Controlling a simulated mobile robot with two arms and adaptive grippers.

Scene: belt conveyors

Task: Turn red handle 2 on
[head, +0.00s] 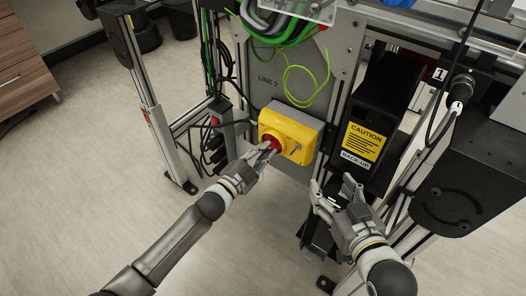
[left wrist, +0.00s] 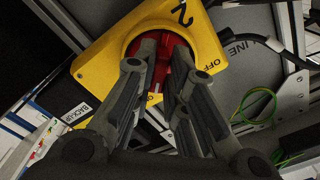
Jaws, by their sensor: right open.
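A yellow switch box (head: 293,133) is mounted on a grey panel marked LINE 2. Red handle 2 (head: 275,146) is on the box front, partly hidden by my left gripper (head: 267,152). In the left wrist view, red handle 2 (left wrist: 164,72) sits in the round opening of the yellow switch box (left wrist: 108,62). The fingers of my left gripper (left wrist: 163,48) are on both sides of it, shut on it. The box shows a black 2 and OFF lettering. My right gripper (head: 334,190) is open and empty, below and right of the box.
A black unit with a yellow CAUTION label (head: 364,142) stands right of the box. A black box (head: 465,190) is at the far right. Metal frame posts stand on the left. The floor at the lower left is clear.

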